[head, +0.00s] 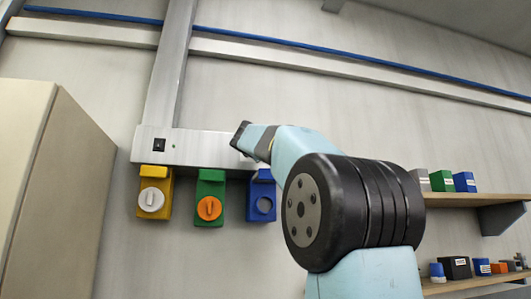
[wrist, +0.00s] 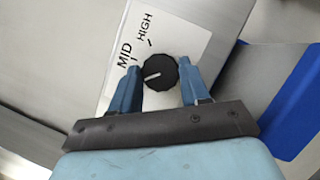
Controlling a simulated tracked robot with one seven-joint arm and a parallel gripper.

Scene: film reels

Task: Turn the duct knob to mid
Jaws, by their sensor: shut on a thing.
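The duct knob (wrist: 163,73) is round, black and ridged, with a white pointer line, on a white label plate (wrist: 112,88) in the wrist view. The pointer line points left, slightly below the MID mark. The words MID (wrist: 125,57) and HIGH (wrist: 146,25) show on the plate; any lower label is hidden. My gripper (wrist: 160,70) has its two blue fingers on either side of the knob and is shut on it. In the head view, my gripper (head: 241,135) is at the right part of the grey wall box (head: 200,146); the knob is hidden there.
Below the box hang a yellow unit (head: 155,172) with a white knob, a green unit (head: 211,177) with an orange knob, and a blue unit (head: 262,178). A beige cabinet (head: 50,190) stands left. Shelves (head: 465,200) with small boxes are at right.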

